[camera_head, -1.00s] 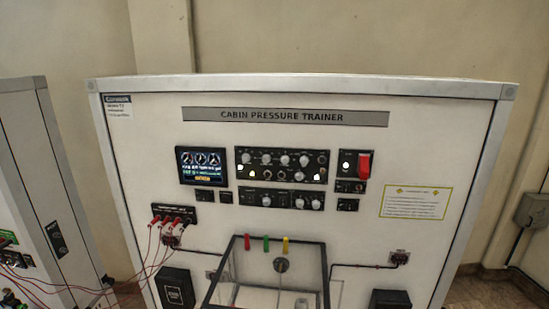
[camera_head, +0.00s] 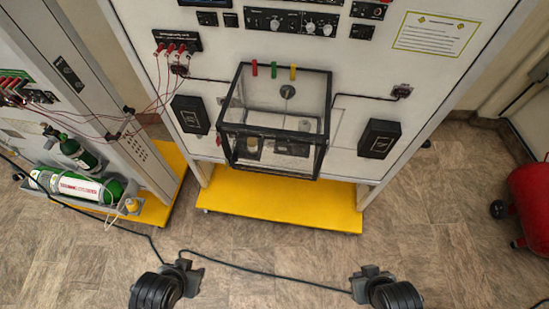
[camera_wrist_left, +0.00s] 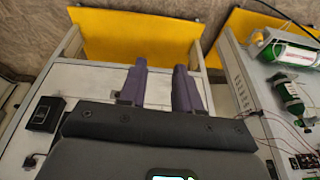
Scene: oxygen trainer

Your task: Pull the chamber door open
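The chamber (camera_head: 222,132) is a clear box with a black frame on the front of the white trainer panel. Its front looks closed in the head view. Red, green and yellow tabs (camera_head: 274,70) sit along its top edge, and a round dark knob (camera_head: 287,91) shows behind the clear cover. My left gripper (camera_wrist_left: 160,85) shows in the left wrist view with two purple-grey fingers apart and nothing between them. Its body hides much of the panel there. In the head view, my arm ends are dark shapes at the bottom, well apart from the chamber; the right fingers cannot be made out.
Black boxes flank the chamber, left (camera_head: 190,114) and right (camera_head: 379,138). A yellow base (camera_head: 280,205) lies below. Red wires (camera_head: 160,85) and green-white cylinders (camera_head: 75,188) are at left. A red tank (camera_head: 532,200) stands at right. The floor between is clear apart from a cable (camera_head: 270,272).

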